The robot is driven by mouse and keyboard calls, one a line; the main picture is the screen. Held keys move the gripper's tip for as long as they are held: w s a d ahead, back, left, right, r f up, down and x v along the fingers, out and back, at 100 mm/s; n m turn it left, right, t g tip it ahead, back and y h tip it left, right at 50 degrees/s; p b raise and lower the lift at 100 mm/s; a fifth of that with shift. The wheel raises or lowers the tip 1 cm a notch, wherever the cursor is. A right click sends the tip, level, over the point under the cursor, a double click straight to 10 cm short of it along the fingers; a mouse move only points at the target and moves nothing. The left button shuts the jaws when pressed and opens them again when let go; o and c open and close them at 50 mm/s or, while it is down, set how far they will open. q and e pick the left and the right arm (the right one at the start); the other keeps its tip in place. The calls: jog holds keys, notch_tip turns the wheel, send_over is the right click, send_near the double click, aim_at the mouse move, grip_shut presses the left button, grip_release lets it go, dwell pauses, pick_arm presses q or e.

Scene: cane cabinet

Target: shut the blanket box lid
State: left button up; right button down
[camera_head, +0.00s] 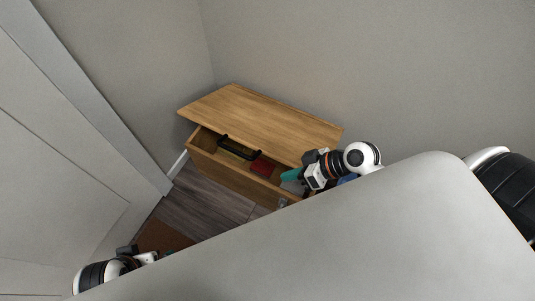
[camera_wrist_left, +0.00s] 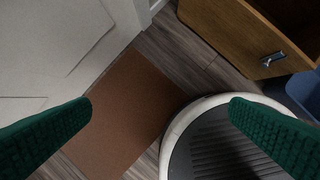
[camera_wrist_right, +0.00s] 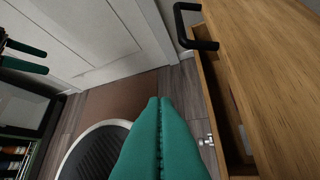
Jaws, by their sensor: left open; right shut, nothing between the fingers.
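The wooden blanket box (camera_head: 235,177) stands against the far wall. Its lid (camera_head: 262,120) is partly raised, with a gap at the front through which the inside shows. A black handle (camera_head: 238,150) is at the lid's front edge; it also shows in the right wrist view (camera_wrist_right: 194,28). My right gripper (camera_head: 291,175) is shut and empty near the box's right front; its teal fingers (camera_wrist_right: 160,110) appear apart from the handle in the right wrist view. My left gripper (camera_wrist_left: 160,112) is open and empty, low at the left, away from the box.
A red item (camera_head: 262,166) lies inside the box. A metal catch (camera_wrist_left: 272,59) is on the box front. A brown mat (camera_wrist_left: 120,110) lies on the wood floor before a white door (camera_head: 60,190). A blue object (camera_wrist_left: 304,92) stands beside the box.

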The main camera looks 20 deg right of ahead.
jog(key=w+d+r+m+t+y, duration=0.1)
jog(key=w+d+r+t+y, duration=0.15)
jog(key=w+d, duration=0.35)
jog(key=t, duration=0.2)
send_over(268, 153)
jog(key=f, duration=0.2)
jog(key=shift+d+f+m+g+h+b, duration=0.25)
jog(key=shift+f+m+b, duration=0.05)
pick_arm(q)
jog(key=shift+b+v, duration=0.4)
jog(key=shift+v, duration=0.55)
pick_arm(e)
jog(key=shift+s+a+f, duration=0.2)
jog(key=shift+s+f, duration=0.05)
jog(key=shift+f, duration=0.4)
jog(key=shift+s+a+f, duration=0.2)
jog(key=shift+s+f, duration=0.05)
jog(key=shift+f, duration=0.35)
jog(key=shift+s+a+f, duration=0.2)
jog(key=shift+s+f, duration=0.05)
jog(key=shift+f, duration=0.4)
pick_arm(q)
jog(key=shift+f, duration=0.1)
pick_arm(e)
jog(key=shift+f, duration=0.1)
